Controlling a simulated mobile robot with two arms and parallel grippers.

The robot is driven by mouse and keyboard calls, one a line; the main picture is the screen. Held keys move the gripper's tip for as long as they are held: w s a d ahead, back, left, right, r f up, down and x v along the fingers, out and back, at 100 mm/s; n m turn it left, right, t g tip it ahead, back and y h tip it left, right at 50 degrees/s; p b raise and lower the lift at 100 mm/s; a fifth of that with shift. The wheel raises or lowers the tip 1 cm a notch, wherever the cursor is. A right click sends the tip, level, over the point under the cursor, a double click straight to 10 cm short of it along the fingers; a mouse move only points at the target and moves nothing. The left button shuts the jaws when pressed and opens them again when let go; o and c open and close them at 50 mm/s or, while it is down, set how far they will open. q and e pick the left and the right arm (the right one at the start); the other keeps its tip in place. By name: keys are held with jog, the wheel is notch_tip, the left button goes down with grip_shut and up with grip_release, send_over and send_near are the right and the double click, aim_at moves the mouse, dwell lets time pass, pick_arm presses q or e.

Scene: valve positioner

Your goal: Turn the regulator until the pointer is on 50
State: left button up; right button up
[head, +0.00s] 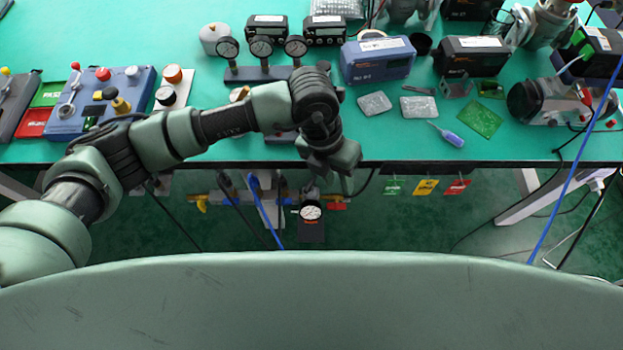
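My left arm reaches in from the left across the bench, and my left gripper (336,180) points down at the bench's front edge. Its fingers are dark and seen from above, so whether they are open or shut is unclear. A round white-faced gauge (311,211) on a dark body sits just below and left of the gripper, below the edge, apart from it. Three more gauges stand in a row on a dark manifold (262,74) behind my arm. I cannot tell which part is the regulator; the dial pointers are too small to read. My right gripper is out of view.
The green bench (380,140) holds a blue control box (98,105) at left, a blue instrument (378,60), a green circuit board (480,118) and a screwdriver (447,135). Coloured tags (426,187) hang from the front edge. A blue cable (575,165) runs down at right.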

aim_at(312, 181)
pick_arm(q)
jog(key=w+a+y, duration=0.1)
jog(key=a, duration=0.1)
jog(key=w+a+t, duration=0.1)
jog(key=w+a+f+y, duration=0.1)
jog(key=a, duration=0.1)
jog(key=shift+w+a+y, duration=0.3)
jog(key=shift+w+a, duration=0.05)
notch_tip(312, 181, down, 6)
jog(key=shift+d+f+p, duration=0.1)
jog(key=shift+p, duration=0.35)
jog(key=shift+f, duration=0.55)
grip_shut()
